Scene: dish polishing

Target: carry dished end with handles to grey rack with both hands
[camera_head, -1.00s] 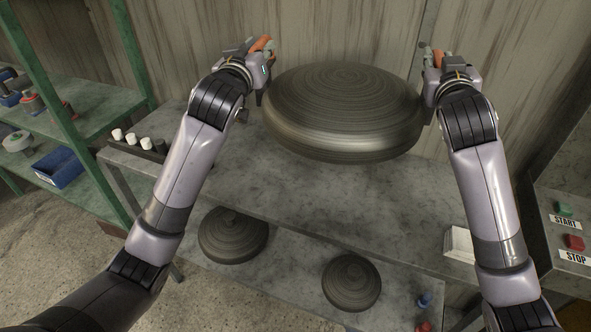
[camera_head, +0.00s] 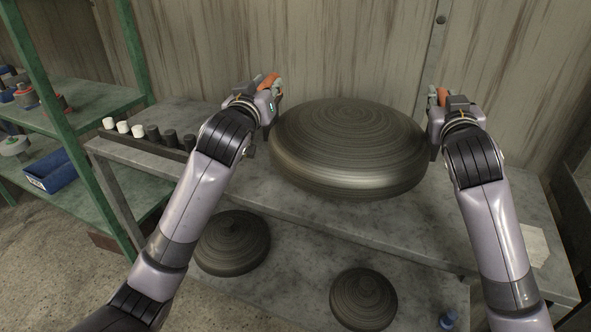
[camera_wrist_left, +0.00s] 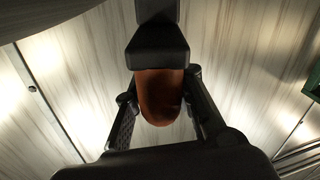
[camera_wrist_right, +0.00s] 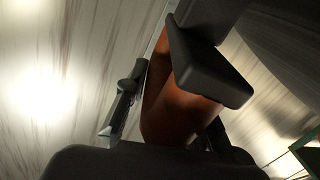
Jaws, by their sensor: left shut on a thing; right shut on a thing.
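The dished end (camera_head: 347,145) is a large round, dark metal dome with brushed rings. It is between my two grippers in the head view, over the upper grey shelf; I cannot tell whether it touches the shelf. My left gripper (camera_head: 268,92) is at its left side, shut on an orange handle that shows in the left wrist view (camera_wrist_left: 160,95). My right gripper (camera_head: 437,98) is at its right side, shut on another orange handle, seen in the right wrist view (camera_wrist_right: 175,110). The grey rack (camera_head: 300,205) has an upper and a lower shelf.
Two smaller dished ends (camera_head: 233,243) (camera_head: 363,299) lie on the lower shelf. A row of white and dark cylinders (camera_head: 138,131) stands on the upper shelf's left. A green shelf unit (camera_head: 92,120) with a blue bin (camera_head: 50,172) is at left. A wall is behind.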

